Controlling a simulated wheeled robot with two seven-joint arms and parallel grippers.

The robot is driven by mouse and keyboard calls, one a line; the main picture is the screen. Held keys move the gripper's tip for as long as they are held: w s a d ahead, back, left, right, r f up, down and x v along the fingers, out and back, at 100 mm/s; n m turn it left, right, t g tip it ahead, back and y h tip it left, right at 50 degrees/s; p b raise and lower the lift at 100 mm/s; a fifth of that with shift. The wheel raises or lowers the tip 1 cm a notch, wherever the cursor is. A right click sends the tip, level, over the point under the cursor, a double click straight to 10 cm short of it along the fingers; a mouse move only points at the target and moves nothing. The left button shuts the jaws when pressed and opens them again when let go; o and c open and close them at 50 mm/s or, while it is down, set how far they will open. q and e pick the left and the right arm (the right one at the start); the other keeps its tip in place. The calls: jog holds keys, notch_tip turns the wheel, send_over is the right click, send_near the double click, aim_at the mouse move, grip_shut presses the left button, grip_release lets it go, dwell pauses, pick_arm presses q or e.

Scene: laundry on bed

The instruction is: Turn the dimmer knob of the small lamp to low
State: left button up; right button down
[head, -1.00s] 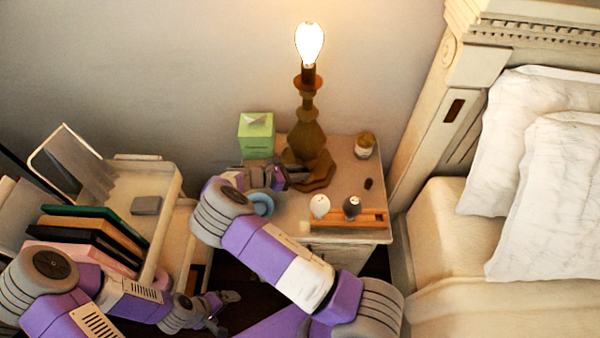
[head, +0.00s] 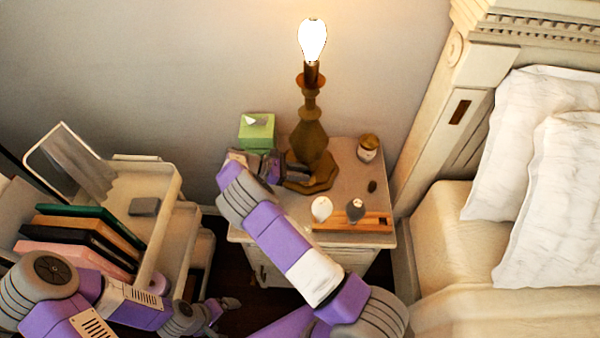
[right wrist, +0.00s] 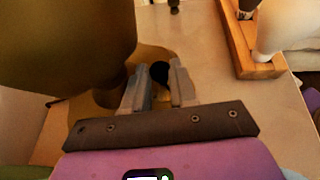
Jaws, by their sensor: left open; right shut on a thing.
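The lit lamp (head: 309,138) has a bare bulb and a brown turned base and stands on the nightstand (head: 350,168). In the right wrist view its brown body (right wrist: 65,40) fills the upper left. A small dark knob (right wrist: 160,72) shows low on the lamp's base. My right gripper (head: 274,168) is at the left side of the lamp base; in the right wrist view its fingers (right wrist: 157,82) are shut on the knob. Its fingertips are hard to make out in the head view. My left gripper (head: 230,303) is open and empty, low beside the cart.
A green tissue box (head: 257,132) stands behind my right gripper. A jar (head: 368,148), a small dark object (head: 372,186) and a wooden tray (head: 375,221) with two small vessels are on the nightstand. A cart (head: 160,190) with books is at left, the bed (head: 450,230) at right.

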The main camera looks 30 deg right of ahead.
jog(key=shift+f, duration=0.1)
jog(key=c, duration=1)
grip_release()
jog(key=shift+o, duration=0.2)
jog(key=shift+a, duration=0.1)
jog(key=v, duration=0.7)
jog(key=shift+a+p, duration=0.15)
jog(key=shift+p, duration=0.3)
